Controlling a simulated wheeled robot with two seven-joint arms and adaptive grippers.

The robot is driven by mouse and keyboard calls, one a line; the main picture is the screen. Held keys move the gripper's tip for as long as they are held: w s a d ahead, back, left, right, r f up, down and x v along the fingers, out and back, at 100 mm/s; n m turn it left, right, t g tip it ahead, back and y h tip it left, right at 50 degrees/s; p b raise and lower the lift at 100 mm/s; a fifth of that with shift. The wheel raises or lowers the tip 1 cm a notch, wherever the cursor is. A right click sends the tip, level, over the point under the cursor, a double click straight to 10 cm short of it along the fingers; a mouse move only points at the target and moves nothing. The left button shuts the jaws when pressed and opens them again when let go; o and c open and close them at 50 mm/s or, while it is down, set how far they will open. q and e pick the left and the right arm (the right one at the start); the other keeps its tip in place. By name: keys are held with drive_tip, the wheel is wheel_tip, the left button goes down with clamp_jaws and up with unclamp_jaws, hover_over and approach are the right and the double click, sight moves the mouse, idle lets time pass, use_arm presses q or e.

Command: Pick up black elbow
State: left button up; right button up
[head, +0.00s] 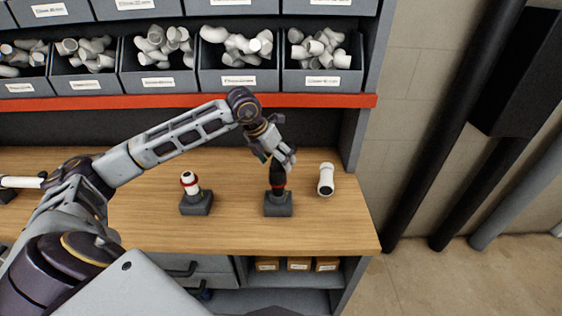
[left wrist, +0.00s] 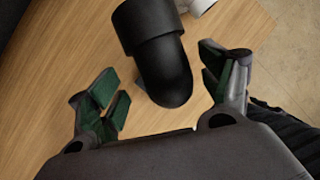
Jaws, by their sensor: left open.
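The black elbow (head: 277,174) stands upright on a small grey block (head: 278,207) near the bench's right end, with a red band low on it. My left gripper (head: 279,158) comes down from above over its top. In the left wrist view, the black elbow (left wrist: 165,65) lies between the two spread green-padded fingers of my left gripper (left wrist: 162,88). Space shows between it and each finger, so the gripper is open and not holding it. The elbow's lower end is hidden in the left wrist view. My right gripper is not in view.
A white pipe piece (head: 326,181) stands right of the black elbow. A white fitting with a red ring (head: 190,183) stands on another grey block (head: 196,204) to the left. Bins of grey and white fittings sit above a red shelf edge (head: 200,102). Wooden bench (head: 235,235) is clear in front.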

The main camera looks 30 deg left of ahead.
use_arm(q)
drive_tip(key=shift+p+x, duration=0.45)
drive_tip(key=shift+x, duration=1.4)
drive_tip(key=shift+w, duration=0.1)
drive_tip(key=shift+c, duration=0.3)
drive_tip(key=c, duration=1)
drive_tip(key=shift+c, duration=0.9)
drive_tip(key=shift+d+r, duration=0.1)
drive_tip(key=shift+r, duration=0.2)
drive_tip(key=shift+c, duration=1.3)
drive_tip(key=shift+r, duration=0.3)
drive_tip(key=shift+r+b, duration=0.65)
drive_tip(key=shift+r, duration=3.8)
